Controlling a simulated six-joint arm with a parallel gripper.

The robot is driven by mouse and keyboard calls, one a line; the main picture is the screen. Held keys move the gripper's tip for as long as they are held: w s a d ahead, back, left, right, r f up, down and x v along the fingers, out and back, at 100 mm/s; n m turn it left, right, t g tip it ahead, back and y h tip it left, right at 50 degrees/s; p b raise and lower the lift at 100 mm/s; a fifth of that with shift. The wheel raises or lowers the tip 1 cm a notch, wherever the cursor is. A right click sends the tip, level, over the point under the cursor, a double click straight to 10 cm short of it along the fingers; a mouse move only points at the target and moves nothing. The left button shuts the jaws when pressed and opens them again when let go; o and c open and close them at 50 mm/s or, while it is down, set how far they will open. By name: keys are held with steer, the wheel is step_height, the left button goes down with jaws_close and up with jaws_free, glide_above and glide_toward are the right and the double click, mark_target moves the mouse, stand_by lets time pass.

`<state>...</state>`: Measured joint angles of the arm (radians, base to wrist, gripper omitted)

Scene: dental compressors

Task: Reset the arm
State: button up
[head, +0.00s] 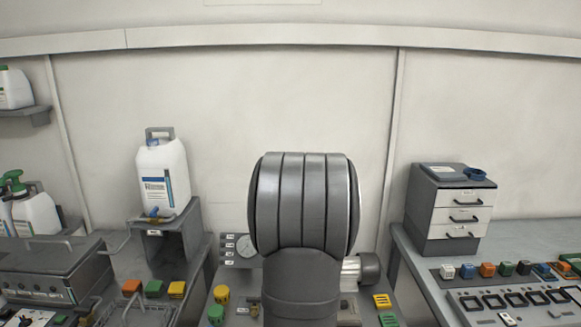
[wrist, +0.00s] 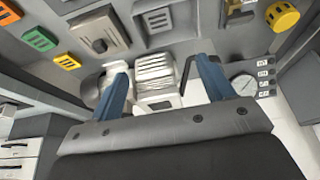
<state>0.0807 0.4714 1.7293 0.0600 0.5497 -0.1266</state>
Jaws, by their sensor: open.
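My gripper (wrist: 163,85) shows in the wrist view with its two blue fingers spread apart and nothing held between them. Behind the fingers is a panel with a white ribbed block (wrist: 155,72), a round gauge (wrist: 244,85) and coloured knobs and buttons. In the head view my large grey arm link fills the middle and hides part of the console. The gripper itself is not visible in the head view. The gauge also shows there (head: 246,245), left of my arm.
A white jug (head: 163,180) stands on a grey stand (head: 178,240) at left. A drawer unit (head: 448,212) stands on the right bench, behind a row of coloured blocks and a slotted panel (head: 515,303). Yellow and green knobs (head: 221,294) sit near my arm. The upper wall area is clear.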

steer(key=x, duration=1.3)
steer(key=shift+f, duration=0.35)
steer(key=s+v, duration=0.1)
steer(key=v, duration=0.5)
steer(key=w+d+r+m+h, duration=0.1)
steer(key=w+d+r+m, duration=0.1)
steer(key=d+r, duration=0.5)
steer(key=w+d+r+m, duration=0.2)
steer(key=d+r, duration=0.5)
steer(key=d, duration=0.8)
steer(key=shift+w+r+m+g+h, duration=0.3)
steer(key=shift+w+m+h, duration=0.1)
steer(key=shift+w, duration=0.4)
steer(key=shift+d, duration=0.1)
